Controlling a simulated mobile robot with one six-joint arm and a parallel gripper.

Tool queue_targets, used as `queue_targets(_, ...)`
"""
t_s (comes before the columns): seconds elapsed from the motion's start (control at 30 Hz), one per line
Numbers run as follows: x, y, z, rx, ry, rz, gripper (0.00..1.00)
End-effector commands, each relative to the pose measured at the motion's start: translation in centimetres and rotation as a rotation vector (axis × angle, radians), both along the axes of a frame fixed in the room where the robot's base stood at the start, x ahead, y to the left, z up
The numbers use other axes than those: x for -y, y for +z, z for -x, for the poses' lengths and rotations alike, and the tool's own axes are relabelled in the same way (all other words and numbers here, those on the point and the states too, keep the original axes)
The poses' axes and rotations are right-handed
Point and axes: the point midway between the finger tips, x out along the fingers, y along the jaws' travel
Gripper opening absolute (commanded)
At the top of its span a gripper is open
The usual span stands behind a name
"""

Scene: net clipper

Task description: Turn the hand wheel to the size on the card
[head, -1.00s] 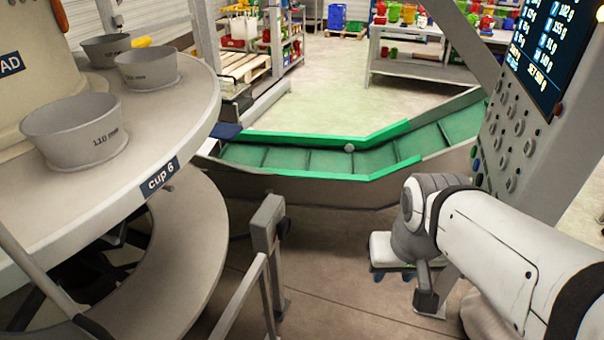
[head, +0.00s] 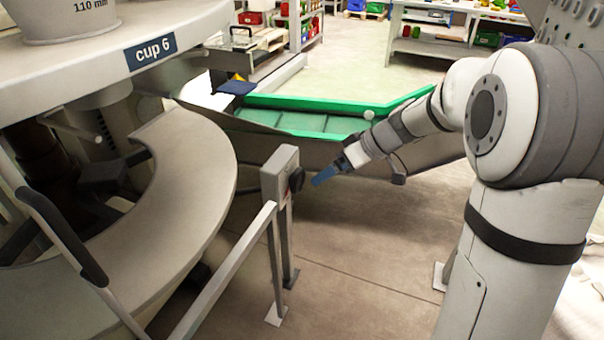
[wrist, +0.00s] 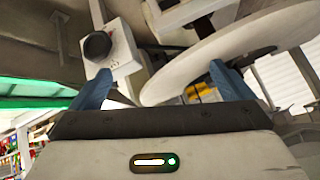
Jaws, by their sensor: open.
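My gripper (head: 324,176) is in the middle of the head view, its blue fingers pointing left toward a grey box (head: 279,172) on a post. A round black knob (head: 296,180) sits on that box, just left of the fingertips. In the wrist view my gripper (wrist: 162,86) is open with nothing held between its fingers. The black knob (wrist: 97,45) shows there beyond the left finger, apart from it. I cannot tell whether this knob is the hand wheel. No size card is recognisable in either view.
A rail (head: 235,265) runs below the box. A green conveyor (head: 300,118) lies behind. Floor (head: 375,250) is clear to the right.

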Motion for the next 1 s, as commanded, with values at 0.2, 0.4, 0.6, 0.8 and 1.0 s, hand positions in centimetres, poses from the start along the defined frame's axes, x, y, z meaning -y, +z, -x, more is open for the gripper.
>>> queue_targets(0.2,-2.4,-11.5,-10.3,0.301,0.156,-0.165,1.00)
queue_targets(0.4,-3.0,-17.8,-16.5,0.548,0.204,-0.220,1.00)
queue_targets(0.6,-3.2,-20.1,-18.9,0.657,0.214,-0.227,1.00)
queue_targets(0.8,-5.3,-21.0,-19.9,0.665,0.218,-0.227,1.00)
queue_targets(1.0,-7.9,-22.2,-21.2,0.664,0.217,-0.225,1.00)
